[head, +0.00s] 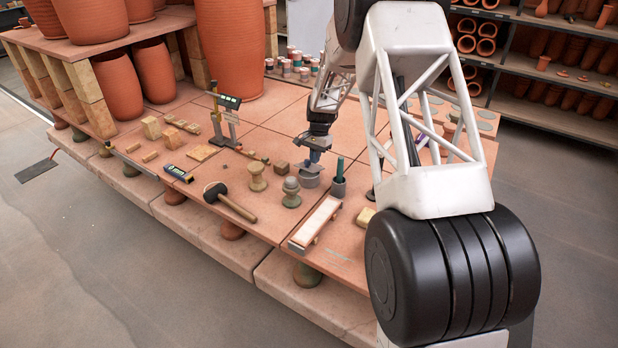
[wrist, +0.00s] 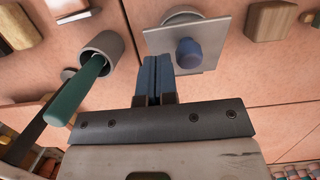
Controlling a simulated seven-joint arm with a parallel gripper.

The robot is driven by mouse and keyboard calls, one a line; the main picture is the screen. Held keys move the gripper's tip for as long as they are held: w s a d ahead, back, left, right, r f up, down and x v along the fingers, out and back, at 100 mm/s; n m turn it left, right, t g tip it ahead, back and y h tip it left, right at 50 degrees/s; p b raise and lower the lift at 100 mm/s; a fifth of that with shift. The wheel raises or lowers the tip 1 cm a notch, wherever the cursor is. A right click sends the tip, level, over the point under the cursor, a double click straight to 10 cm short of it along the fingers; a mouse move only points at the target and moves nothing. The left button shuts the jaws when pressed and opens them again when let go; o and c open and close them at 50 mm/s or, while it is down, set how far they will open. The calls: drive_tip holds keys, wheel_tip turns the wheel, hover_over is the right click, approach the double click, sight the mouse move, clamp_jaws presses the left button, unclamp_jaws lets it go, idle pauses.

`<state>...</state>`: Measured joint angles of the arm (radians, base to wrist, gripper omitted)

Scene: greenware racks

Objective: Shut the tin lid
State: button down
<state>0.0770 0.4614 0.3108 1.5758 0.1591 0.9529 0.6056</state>
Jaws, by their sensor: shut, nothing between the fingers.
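The tin (head: 309,182) is a short round grey pot on the tiled table in the head view. Its lid (wrist: 208,55) is a thin grey square plate with a blue knob (wrist: 189,52), seen in the wrist view. A rounded part of the tin (wrist: 181,14) shows past the plate's upper edge. How far the lid is tilted is hard to tell. My gripper (wrist: 155,60) has its two blue fingers together with nothing between them. In the wrist view they lie just left of the knob, seemingly apart from it. In the head view my gripper is small above the tin.
A grey cup (wrist: 103,48) with a green-handled tool (wrist: 75,92) stands close to the tin. A wooden block (wrist: 271,21) lies on the other side in the wrist view. Turned clay pieces (head: 257,178), a mallet (head: 230,202) and a long tray (head: 316,222) stand nearby.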

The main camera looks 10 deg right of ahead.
drive_tip(key=shift+r, duration=1.05)
drive_tip(key=shift+r, duration=0.1)
drive_tip(key=shift+s+r, duration=0.2)
drive_tip(key=shift+r, duration=0.1)
drive_tip(key=s+a+r+n+t, duration=0.1)
drive_tip(key=s+r+n, duration=0.1)
drive_tip(key=s+r, duration=0.95)
drive_tip(key=s+a+r+n+t, duration=0.1)
drive_tip(key=s+a+r+n, duration=0.1)
drive_tip(key=s+r, duration=0.95)
drive_tip(key=s+a+r+n+t+h, duration=0.1)
drive_tip(key=s+n, duration=0.3)
drive_tip(key=s, duration=3)
drive_tip(key=shift+s+r+n+t+h, duration=0.2)
drive_tip(key=shift+r+n+t+h, duration=0.2)
drive_tip(key=shift+r+t, duration=0.2)
